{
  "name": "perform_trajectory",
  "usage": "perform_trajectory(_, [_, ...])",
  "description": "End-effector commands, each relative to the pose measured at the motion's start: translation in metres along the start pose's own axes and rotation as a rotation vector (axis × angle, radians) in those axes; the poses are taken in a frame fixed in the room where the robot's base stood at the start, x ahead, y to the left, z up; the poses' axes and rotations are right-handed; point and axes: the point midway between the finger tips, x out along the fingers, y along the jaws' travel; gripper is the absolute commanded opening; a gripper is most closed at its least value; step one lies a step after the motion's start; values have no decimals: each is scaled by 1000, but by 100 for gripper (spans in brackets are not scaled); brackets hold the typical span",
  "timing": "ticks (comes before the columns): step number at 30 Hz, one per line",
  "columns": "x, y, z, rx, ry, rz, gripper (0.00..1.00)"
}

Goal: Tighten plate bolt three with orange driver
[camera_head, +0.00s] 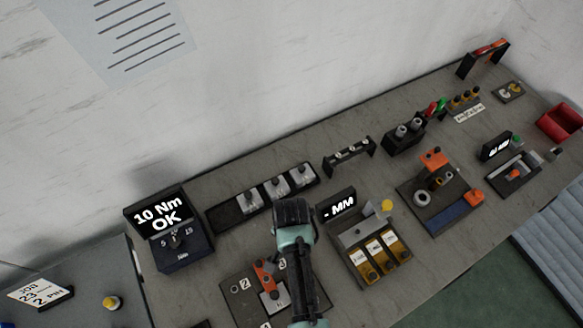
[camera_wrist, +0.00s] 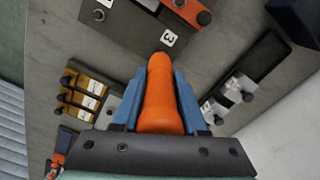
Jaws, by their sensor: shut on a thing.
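My gripper (camera_wrist: 158,102) is shut on the orange driver (camera_wrist: 160,92), with a blue finger on each side of its handle. The handle points away from the wrist camera, and its working tip is hidden. A bolt head (camera_wrist: 98,14) shows on the plate; whether the driver touches any bolt cannot be told. In the head view the plate (camera_head: 238,297) is partly covered by my arm, and the held driver is hidden.
An orange clamp (camera_head: 265,277) with dark knobs sits on the plate. A torque box (camera_head: 180,255) reading "10 Nm OK" stands left. A rack of grey parts (camera_head: 232,214) lies behind, and a yellow-binned tray (camera_head: 362,275) with an "- MM" display stands right.

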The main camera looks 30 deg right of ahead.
Motion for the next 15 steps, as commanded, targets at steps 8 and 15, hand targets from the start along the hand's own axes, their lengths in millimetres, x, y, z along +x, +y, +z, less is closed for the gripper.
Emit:
perform_trajectory(8, [3, -1, -1, 0, 2, -2, 0])
perform_trajectory(15, [6, -1, -1, 0, 2, -2, 0])
